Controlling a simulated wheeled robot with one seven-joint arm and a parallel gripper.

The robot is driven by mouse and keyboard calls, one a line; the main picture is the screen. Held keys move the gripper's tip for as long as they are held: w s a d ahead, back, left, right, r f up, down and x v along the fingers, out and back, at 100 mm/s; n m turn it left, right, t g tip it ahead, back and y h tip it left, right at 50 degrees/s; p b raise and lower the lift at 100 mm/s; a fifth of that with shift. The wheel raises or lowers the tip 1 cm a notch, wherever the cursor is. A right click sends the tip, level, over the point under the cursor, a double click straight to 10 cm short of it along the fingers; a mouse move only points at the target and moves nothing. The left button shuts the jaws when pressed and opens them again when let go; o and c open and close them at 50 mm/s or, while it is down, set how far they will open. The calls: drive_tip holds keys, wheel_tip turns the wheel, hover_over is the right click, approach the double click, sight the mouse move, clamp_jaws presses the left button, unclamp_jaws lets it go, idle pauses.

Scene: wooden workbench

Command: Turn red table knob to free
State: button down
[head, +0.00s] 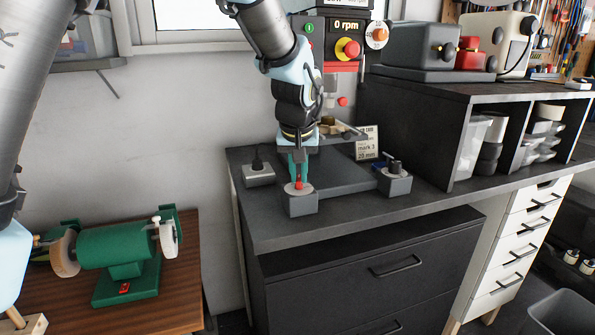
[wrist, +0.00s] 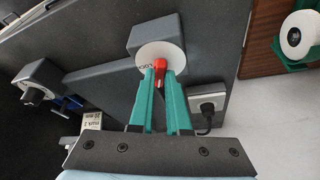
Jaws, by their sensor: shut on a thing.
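The red table knob (head: 298,184) sits on a round white dial (head: 291,190) on top of a grey box (head: 299,204) at the front left of the dark workbench. My gripper (head: 298,172) reaches straight down to the knob, with its green fingers around it. In the wrist view the red knob (wrist: 160,68) shows between the green fingertips (wrist: 159,76), over the white dial (wrist: 155,58). The gripper is shut on the knob. Some lettering shows on the dial, but the fingers hide part of it and I cannot read the knob's setting for sure.
A drill press with a 0 rpm display (head: 346,25) stands behind my arm. A grey box with a black knob (head: 395,178) is at the right, a socket with a black plug (head: 258,172) at the left. A small sign (head: 366,143) stands behind. A green grinder (head: 120,245) is lower left.

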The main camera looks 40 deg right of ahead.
drive_tip(key=shift+s+d+n+t+y, duration=0.15)
drive_tip(key=shift+n+y, duration=0.25)
drive_tip(key=shift+n, duration=0.7)
drive_tip(key=shift+w+n+t+y, duration=0.1)
drive_tip(key=shift+n+t+y, duration=0.25)
drive_tip(key=shift+n, duration=0.75)
drive_tip(key=shift+s, duration=0.1)
drive_tip(key=c, duration=0.9)
unclamp_jaws()
drive_tip(key=b+v, duration=0.2)
drive_tip(key=v, duration=0.8)
drive_tip(key=shift+r, duration=0.4)
